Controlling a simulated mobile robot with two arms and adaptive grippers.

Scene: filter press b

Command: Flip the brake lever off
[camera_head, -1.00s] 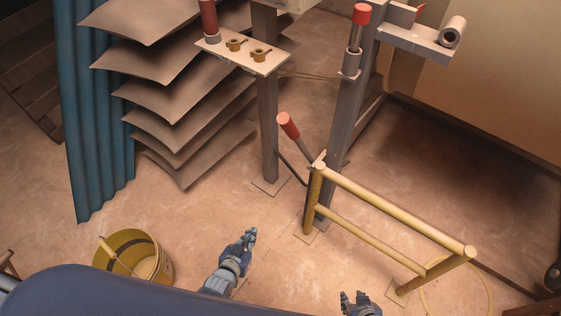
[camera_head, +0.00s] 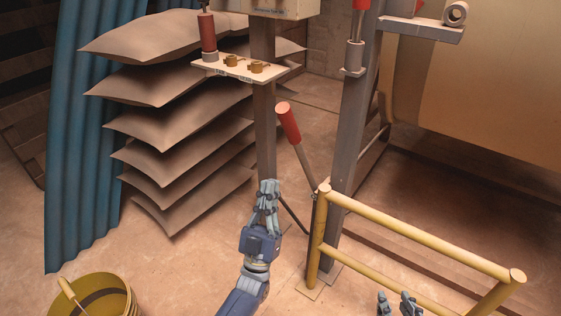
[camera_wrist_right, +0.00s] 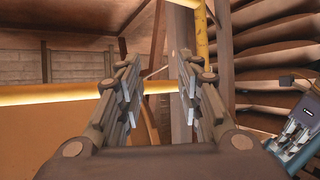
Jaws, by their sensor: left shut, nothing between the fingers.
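Three red-handled levers show in the head view; no readable label tells me which is the brake lever. One lever (camera_head: 288,123) leans up-left from beside the grey post, behind the yellow rail. Another red handle (camera_head: 207,33) stands upright on the small plate, and a third lever (camera_head: 355,50) is upright on the grey post. My left gripper (camera_head: 268,186) is shut and empty, below and left of the leaning lever, apart from it. My right gripper (camera_head: 398,302) is open and empty at the bottom edge; its spread fingers fill the right wrist view (camera_wrist_right: 158,72).
Stacked brown sacks (camera_head: 175,130) and a blue corrugated sheet (camera_head: 80,170) are at left. A yellow bucket (camera_head: 95,300) is at bottom left. Floor near my left arm is clear.

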